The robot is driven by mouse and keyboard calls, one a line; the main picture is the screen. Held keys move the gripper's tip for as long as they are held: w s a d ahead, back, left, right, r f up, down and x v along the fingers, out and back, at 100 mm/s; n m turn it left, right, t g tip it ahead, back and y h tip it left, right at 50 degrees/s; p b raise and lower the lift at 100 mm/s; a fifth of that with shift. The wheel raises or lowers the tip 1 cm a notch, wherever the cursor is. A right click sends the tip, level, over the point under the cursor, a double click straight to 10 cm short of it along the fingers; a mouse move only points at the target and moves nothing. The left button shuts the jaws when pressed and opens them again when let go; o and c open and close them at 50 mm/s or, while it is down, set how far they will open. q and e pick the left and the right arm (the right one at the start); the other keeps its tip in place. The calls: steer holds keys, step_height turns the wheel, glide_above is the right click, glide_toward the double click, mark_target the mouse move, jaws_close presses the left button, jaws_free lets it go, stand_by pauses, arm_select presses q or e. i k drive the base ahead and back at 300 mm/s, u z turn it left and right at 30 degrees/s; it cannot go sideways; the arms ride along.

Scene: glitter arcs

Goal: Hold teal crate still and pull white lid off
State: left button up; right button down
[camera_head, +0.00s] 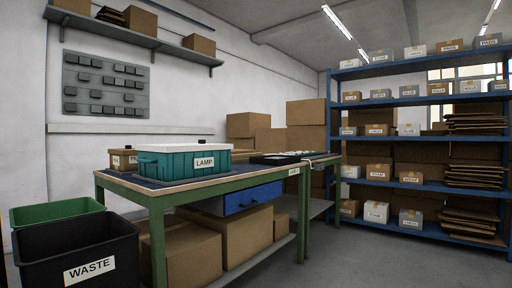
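The teal crate (178,165) stands on the workbench at the left-middle of the head view, with a "LAMP" label on its side. The white lid (180,148) lies flat across its top and covers the opening, so the inside is hidden. A handle shows on the crate's near left side. Neither of my grippers is in view, and nothing is touching the crate or lid.
The green-framed workbench (190,195) has a blue drawer (252,198) and boxes below. A small brown box (122,160) sits left of the crate, a black tray (272,159) to its right. A black WASTE bin (80,255) stands front left. Floor at right is clear.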

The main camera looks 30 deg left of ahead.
mark_target(202, 146)
steer(key=z, duration=0.25)
steer(key=i, duration=0.6)
steer(key=u, duration=0.4)
steer(key=i, duration=1.2)
steer(key=u, duration=1.45)
steer(key=i, duration=0.8)
steer(key=u, duration=1)
